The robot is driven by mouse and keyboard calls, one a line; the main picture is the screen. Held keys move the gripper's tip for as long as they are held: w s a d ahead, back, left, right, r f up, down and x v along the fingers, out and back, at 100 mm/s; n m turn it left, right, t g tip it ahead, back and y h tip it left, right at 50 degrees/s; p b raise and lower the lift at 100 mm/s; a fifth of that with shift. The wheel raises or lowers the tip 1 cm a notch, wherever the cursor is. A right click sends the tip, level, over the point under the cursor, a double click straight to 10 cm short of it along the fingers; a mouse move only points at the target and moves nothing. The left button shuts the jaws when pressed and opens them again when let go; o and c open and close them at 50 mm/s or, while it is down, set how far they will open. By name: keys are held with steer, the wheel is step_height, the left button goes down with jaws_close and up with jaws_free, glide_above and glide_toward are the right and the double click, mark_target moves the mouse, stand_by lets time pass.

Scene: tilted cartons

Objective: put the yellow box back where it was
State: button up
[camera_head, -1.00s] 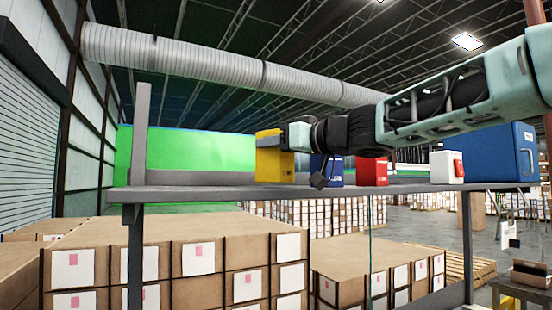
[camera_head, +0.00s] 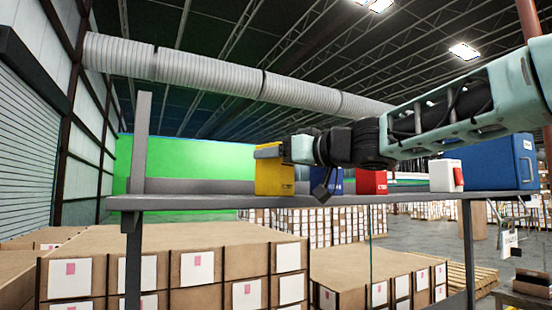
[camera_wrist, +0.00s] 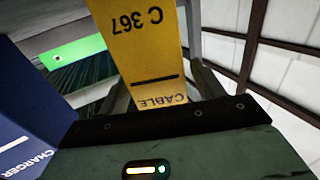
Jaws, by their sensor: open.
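The yellow box (camera_head: 274,178) stands upright on the grey shelf (camera_head: 210,202), left of the other boxes. My gripper (camera_head: 283,151) is at its upper right side, reaching in from the right. In the wrist view the yellow box (camera_wrist: 143,45) shows "C 367" and "CABLE" and lies between my two spread fingers. The jaws are open, and I cannot tell whether either finger touches the box. Part of the box is hidden behind my gripper in the head view.
A blue box (camera_head: 335,182) marked "CHARGER" in the wrist view (camera_wrist: 30,125) stands close right of the yellow box. Farther right are a red box (camera_head: 371,183), a white box (camera_head: 444,176) and a large blue case (camera_head: 497,165). The shelf's left end is bare beside an upright post (camera_head: 141,140).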

steer(key=b+v, duration=0.1)
steer(key=v, duration=1)
steer(key=shift+d+b, duration=0.15)
steer(key=shift+b, duration=0.2)
steer(key=shift+s, duration=0.1)
